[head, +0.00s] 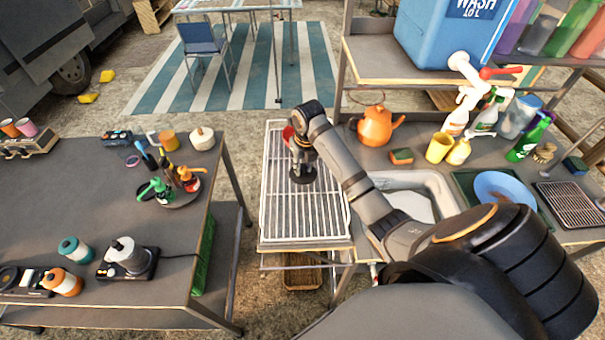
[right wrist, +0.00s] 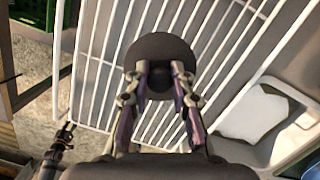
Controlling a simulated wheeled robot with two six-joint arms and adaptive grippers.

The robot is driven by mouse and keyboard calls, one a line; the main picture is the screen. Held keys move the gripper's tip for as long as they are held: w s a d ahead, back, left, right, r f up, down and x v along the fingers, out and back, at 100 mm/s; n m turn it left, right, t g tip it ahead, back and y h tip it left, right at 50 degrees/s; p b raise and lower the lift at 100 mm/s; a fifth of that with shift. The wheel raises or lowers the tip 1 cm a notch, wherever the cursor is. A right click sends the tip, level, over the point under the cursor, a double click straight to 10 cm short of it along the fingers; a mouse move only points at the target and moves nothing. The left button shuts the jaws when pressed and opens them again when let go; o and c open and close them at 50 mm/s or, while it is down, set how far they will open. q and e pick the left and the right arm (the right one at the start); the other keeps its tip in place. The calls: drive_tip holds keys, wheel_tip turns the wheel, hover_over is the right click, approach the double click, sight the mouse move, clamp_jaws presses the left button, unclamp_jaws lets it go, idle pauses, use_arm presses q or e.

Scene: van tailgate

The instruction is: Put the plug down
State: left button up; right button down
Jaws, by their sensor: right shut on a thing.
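My right gripper (head: 301,158) points down over the white wire drainer rack (head: 272,222). It is shut on the plug (head: 302,178), a dark round disc with a knob on top. In the right wrist view the fingertips of my right gripper (right wrist: 160,80) close on the knob, and the plug (right wrist: 160,47) spreads flat around it over the white bars (right wrist: 97,85). I cannot tell whether the plug touches the bars.
The sink (head: 437,188) lies right of the rack, partly behind my right arm. An orange kettle (head: 376,126), a sponge (head: 401,156) and a yellow cup (head: 439,147) stand behind it. A dark table (head: 60,190) with several items stands left, across a gap. Most of the rack is bare.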

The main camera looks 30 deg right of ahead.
sight(303, 174)
drive_tip(key=shift+w+f, duration=0.15)
drive_tip(key=shift+f, duration=0.1)
drive_tip(key=shift+w+d+f, duration=0.15)
drive_tip(key=shift+w+f, duration=0.05)
drive_tip(key=shift+f, duration=0.1)
wheel_tip(303, 174, down, 3)
drive_tip(key=shift+w+f, duration=0.1)
use_arm(q)
drive_tip(key=shift+s+a+r, duration=0.25)
drive_tip(key=shift+s+a, duration=0.15)
drive_tip(key=shift+s, duration=0.15)
drive_tip(key=shift+f, duration=0.1)
use_arm(e)
drive_tip(key=shift+f, duration=0.2)
drive_tip(key=c, duration=1.2)
unclamp_jaws()
drive_tip(key=shift+r, duration=0.1)
drive_tip(key=shift+o, duration=0.2)
